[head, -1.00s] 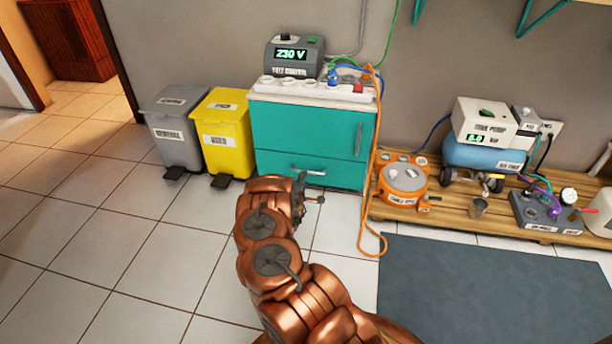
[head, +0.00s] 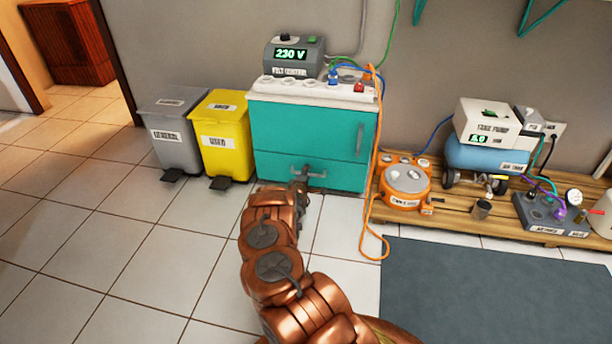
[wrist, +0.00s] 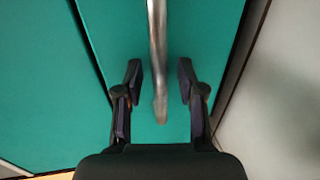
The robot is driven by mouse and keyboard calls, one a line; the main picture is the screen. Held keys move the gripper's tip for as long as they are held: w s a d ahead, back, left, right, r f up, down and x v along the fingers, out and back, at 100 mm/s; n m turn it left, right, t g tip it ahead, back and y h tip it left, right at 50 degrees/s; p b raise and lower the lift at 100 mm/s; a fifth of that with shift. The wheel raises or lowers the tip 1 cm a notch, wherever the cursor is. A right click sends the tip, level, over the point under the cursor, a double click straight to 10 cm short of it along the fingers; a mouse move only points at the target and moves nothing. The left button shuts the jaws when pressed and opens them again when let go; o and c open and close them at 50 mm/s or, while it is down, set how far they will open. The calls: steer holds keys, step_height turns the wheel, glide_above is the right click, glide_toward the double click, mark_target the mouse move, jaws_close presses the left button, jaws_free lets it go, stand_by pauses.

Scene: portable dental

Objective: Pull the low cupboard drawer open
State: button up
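The low drawer (head: 345,178) is the bottom teal front of the cupboard (head: 300,135), and it looks shut. Its metal bar handle (head: 318,174) is partly hidden by my gripper (head: 300,176) in the head view. In the wrist view the handle (wrist: 157,55) runs down the picture against the teal drawer front (wrist: 205,35). My gripper (wrist: 160,83) is open, with one finger on each side of the handle's end. A gap shows between the handle and each finger.
A yellow bin (head: 221,135) and a grey bin (head: 172,132) stand left of the cupboard. An orange cable (head: 372,200) hangs along its right side to the floor. A wooden pallet (head: 455,205) with equipment stands right. Tiled floor in front is clear.

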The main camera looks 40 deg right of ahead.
jaws_close()
stand_by(0.6)
